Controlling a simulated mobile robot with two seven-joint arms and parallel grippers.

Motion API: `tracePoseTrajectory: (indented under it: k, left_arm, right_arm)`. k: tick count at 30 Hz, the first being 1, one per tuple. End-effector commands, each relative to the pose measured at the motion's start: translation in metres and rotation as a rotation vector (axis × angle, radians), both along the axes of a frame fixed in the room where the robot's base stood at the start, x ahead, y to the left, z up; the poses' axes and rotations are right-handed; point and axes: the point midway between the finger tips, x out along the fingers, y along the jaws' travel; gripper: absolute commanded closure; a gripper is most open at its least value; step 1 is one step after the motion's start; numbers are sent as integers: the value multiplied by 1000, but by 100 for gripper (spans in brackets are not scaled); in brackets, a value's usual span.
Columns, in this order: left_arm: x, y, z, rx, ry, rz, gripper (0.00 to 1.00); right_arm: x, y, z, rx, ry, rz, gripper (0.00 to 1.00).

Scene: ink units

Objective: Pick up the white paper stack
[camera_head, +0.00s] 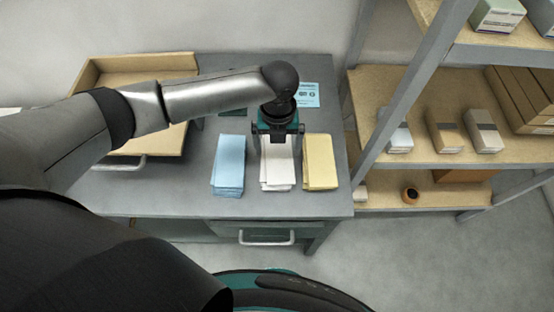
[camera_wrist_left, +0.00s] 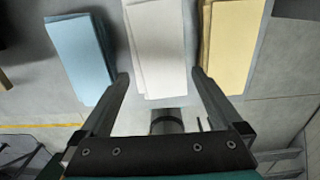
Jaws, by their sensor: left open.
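The white paper stack (camera_head: 277,168) lies on the grey table between a blue stack and a yellow stack. My left gripper (camera_head: 277,140) is above the far part of the white stack in the head view, pointing down. In the left wrist view the white stack (camera_wrist_left: 157,45) lies between and beyond the two fingers of my left gripper (camera_wrist_left: 160,80). The fingers are apart and nothing is held between them. I cannot tell how high the fingertips are above the table. My right gripper is not in view.
The blue stack (camera_head: 229,164) is close on the left and the yellow stack (camera_head: 320,162) close on the right, with narrow gaps. A wooden tray (camera_head: 88,76) stands at the back left of the grey table (camera_head: 335,205). A shelf rack (camera_head: 425,75) with boxes stands at the right.

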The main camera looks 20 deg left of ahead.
Motion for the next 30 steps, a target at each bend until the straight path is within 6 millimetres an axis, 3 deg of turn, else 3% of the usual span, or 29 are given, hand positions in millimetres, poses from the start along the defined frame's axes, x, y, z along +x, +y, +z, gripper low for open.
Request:
tracePoseTrajectory:
  k: [7, 18, 27, 30]
  left_arm:
    - [1, 0, -18, 0, 0, -1, 0]
    - [8, 5, -62, 0, 0, 0, 0]
    - [9, 5, -67, -1, -1, -1, 0]
    - [9, 5, -67, -1, -1, -1, 9]
  right_arm:
    - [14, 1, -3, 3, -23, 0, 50]
    - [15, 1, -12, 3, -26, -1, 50]
    - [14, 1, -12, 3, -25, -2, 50]
    - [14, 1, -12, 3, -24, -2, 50]
